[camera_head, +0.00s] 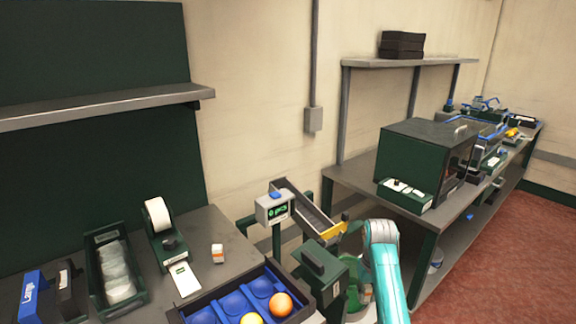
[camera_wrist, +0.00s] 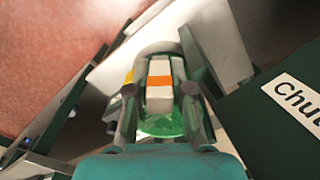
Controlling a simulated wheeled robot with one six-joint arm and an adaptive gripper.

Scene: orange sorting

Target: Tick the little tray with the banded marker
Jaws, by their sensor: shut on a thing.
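In the wrist view my gripper (camera_wrist: 160,95) is shut on a white block-like piece with an orange band (camera_wrist: 159,83), which looks like the banded marker. It sits between the two dark fingers. A translucent green part (camera_wrist: 160,126) shows just below it, and I cannot tell what it belongs to. In the head view a dark tray with blue pockets (camera_head: 233,303) stands at the bottom edge, partly cut off. I cannot tell whether this is the little tray. My gripper is not clearly visible in the head view.
A small white and orange piece (camera_head: 217,253) stands on the left bench near a label roll (camera_head: 157,216) and a green bin of bags (camera_head: 115,268). A grey display (camera_head: 273,208) and a sloped chute (camera_head: 305,205) stand mid-picture. A dark green box (camera_head: 415,160) sits on the right bench.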

